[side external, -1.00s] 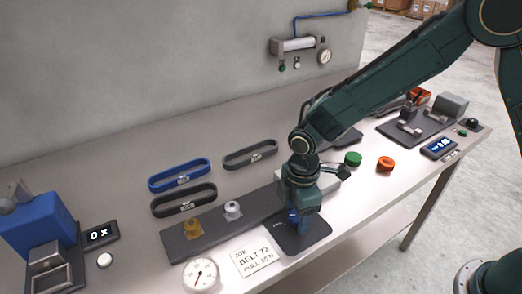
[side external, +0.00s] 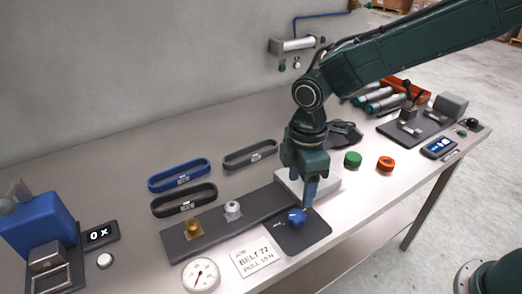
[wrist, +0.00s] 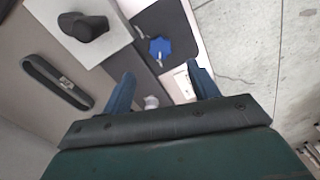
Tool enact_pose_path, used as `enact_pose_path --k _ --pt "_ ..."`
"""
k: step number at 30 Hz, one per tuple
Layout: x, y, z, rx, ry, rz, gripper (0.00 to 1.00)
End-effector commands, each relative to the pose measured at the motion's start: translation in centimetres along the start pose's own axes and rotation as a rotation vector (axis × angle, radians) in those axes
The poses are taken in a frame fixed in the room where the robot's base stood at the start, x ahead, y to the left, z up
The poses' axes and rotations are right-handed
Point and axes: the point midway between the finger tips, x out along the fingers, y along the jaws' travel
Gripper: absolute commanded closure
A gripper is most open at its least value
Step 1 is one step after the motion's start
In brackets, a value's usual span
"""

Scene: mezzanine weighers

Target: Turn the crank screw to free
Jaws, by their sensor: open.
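A blue lobed knob (side external: 297,216), which I take for the crank screw, stands on a dark plate (side external: 318,231) at the front edge of the bench. It shows in the wrist view (wrist: 160,47) with a pale pointer mark beside it. Small lettering on the plate is too small to read. My gripper (side external: 308,203) points down, just behind and above the knob, apart from it as far as I can tell. In the wrist view my gripper (wrist: 163,82) has its two blue fingers spread wide with nothing held between them, and the knob lies beyond the fingertips.
A pale block (side external: 325,185) stands close behind my gripper. A dark strip with a brass fitting (side external: 193,229) and a silver fitting (side external: 232,210) lies left. A label card (side external: 256,257) and a dial gauge (side external: 201,274) lie in front. Green (side external: 352,159) and orange (side external: 385,163) knobs stand right.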

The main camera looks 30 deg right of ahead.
Motion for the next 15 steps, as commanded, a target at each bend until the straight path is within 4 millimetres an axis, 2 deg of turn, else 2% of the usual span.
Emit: enact_pose_path --k 1,6,15 --pt "-0.9 0.1 -0.1 0.0 0.004 0.004 0.4" --pt "-3.1 0.1 -0.1 0.0 0.003 0.003 0.4" --pt "-4.6 0.0 0.0 -0.001 0.001 0.001 0.4"
